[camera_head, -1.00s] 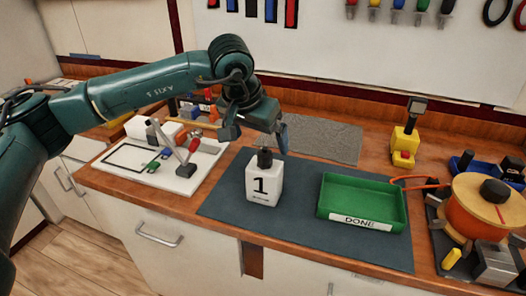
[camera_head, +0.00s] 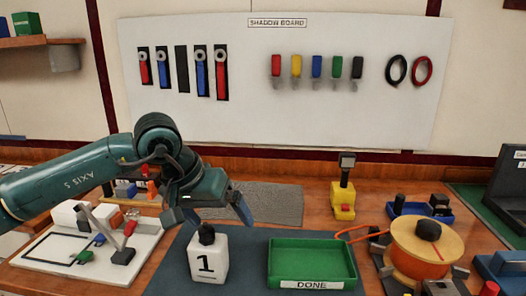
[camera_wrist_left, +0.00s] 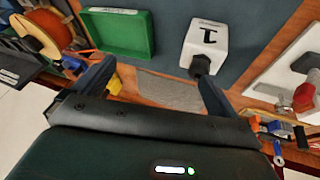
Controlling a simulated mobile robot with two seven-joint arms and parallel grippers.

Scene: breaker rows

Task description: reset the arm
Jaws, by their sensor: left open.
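My left gripper (camera_head: 212,213) comes in from the left in the head view. It is open and sits above and behind the white block marked 1 (camera_head: 208,262), which has a black knob (camera_head: 206,234) on top. In the left wrist view the same white block (camera_wrist_left: 207,38) shows between the open fingers, nearer one of them, and the jaws hold nothing. I cannot tell whether a finger touches the knob. The block stands on a dark mat (camera_head: 174,271), left of the green tray labelled DONE (camera_head: 312,283). My right gripper is not in view.
A white board (camera_head: 38,259) with a clamp stands left. A yellow device (camera_head: 343,199) is behind the tray. An orange spool (camera_head: 420,262) and a blue bin (camera_head: 420,212) stand right. A shadow board (camera_head: 310,30) with tools hangs behind. A grey pad (camera_head: 272,204) lies clear behind the mat.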

